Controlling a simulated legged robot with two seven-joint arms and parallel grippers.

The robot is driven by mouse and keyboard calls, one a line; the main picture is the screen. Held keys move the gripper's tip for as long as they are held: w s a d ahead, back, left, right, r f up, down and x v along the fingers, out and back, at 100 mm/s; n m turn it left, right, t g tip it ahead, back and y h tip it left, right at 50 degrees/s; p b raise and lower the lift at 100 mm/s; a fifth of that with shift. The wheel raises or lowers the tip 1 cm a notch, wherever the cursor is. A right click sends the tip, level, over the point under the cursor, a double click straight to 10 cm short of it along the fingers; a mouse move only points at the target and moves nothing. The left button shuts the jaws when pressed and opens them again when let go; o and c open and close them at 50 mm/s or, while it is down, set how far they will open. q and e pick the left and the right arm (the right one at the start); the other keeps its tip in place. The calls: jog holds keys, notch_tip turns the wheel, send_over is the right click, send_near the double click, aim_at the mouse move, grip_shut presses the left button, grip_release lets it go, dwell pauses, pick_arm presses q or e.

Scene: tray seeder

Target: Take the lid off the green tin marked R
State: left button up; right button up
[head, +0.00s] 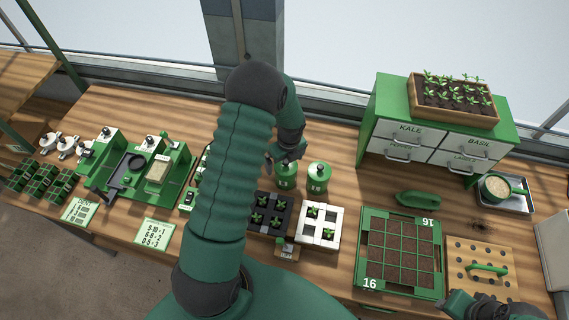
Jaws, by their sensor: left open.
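Two green tins with lids stand side by side at the middle of the bench. The left tin (286,178) and the right tin (318,181) carry small pale marks that I cannot read surely. A lid with a light knob (320,167) sits on the right tin. My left gripper (279,158) is open, pointing down at the top of the left tin; whether it touches is hidden. My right gripper (466,302) is at the bottom right near the wooden peg board, partly cut off, its jaws unclear.
In front of the tins are a black seedling tray (251,227) and a white one (303,236). A soil tray (361,250) and a green scoop (418,199) lie to the right. A drawer cabinet (367,146) stands behind, and a green seeder (181,178) is at left.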

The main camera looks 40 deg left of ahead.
pick_arm(q)
jog(key=shift+w+d, duration=0.1)
jog(key=shift+d, duration=0.1)
jog(key=shift+w+d, duration=0.1)
jog(key=shift+d, duration=0.1)
jog(key=c, duration=0.5)
jog(key=shift+r, duration=0.15)
jog(key=c, duration=0.4)
jog(key=shift+a, duration=0.25)
jog(key=c, duration=0.5)
